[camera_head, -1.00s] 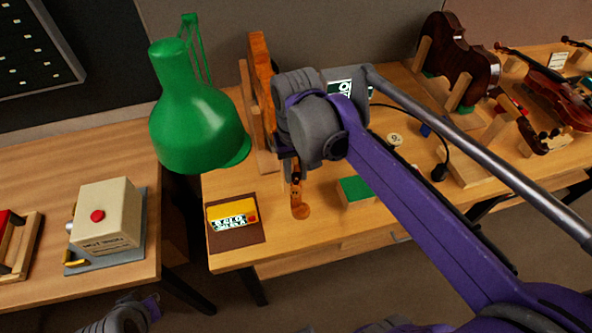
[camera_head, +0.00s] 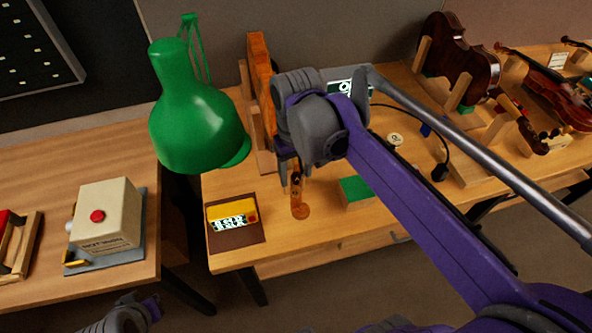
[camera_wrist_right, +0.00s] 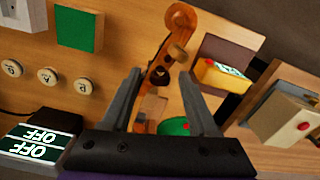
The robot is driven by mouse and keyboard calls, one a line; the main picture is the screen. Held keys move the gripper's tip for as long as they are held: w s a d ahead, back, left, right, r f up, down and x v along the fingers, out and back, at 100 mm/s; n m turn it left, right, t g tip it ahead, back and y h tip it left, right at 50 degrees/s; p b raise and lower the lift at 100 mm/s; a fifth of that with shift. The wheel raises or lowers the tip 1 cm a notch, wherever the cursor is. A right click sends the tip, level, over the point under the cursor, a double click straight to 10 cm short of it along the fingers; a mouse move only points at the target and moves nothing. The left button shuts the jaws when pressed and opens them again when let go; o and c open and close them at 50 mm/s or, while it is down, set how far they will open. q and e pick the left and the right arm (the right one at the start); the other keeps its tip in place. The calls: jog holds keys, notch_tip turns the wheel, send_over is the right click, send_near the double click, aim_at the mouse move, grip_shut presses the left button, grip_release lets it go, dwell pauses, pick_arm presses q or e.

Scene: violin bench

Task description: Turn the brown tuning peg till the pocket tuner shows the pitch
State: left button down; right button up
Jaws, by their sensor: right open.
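A violin scroll and pegbox (camera_head: 298,195) stand upright near the bench's front edge. In the right wrist view, a brown tuning peg (camera_wrist_right: 177,52) sticks out beside the scroll (camera_wrist_right: 179,18), with a darker peg (camera_wrist_right: 160,76) nearer. My right gripper (camera_head: 289,172) is at the pegbox. In the wrist view its open fingers (camera_wrist_right: 160,98) stand either side of the lower pegbox, with nothing visibly clamped. A small yellow device (camera_head: 231,210), seemingly the pocket tuner, lies left with a lit display too small to read. My left gripper (camera_head: 145,308) is partly visible at the bottom left; its jaws are unclear.
A green lamp (camera_head: 195,120) hangs at the left over the bench. A green-topped block (camera_head: 356,190) stands right of the scroll. A dark box (camera_wrist_right: 42,140) shows OFF twice. Round labelled discs (camera_wrist_right: 48,76) lie nearby. A beige box (camera_head: 105,213) stands on the left table.

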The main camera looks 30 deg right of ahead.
aim_at(296, 174)
pick_arm(q)
jog(key=shift+w+r, duration=0.2)
jog(key=shift+r, duration=0.2)
pick_arm(e)
notch_tip(296, 174, up, 11)
jog(key=shift+f, duration=0.15)
dwell(1.7)
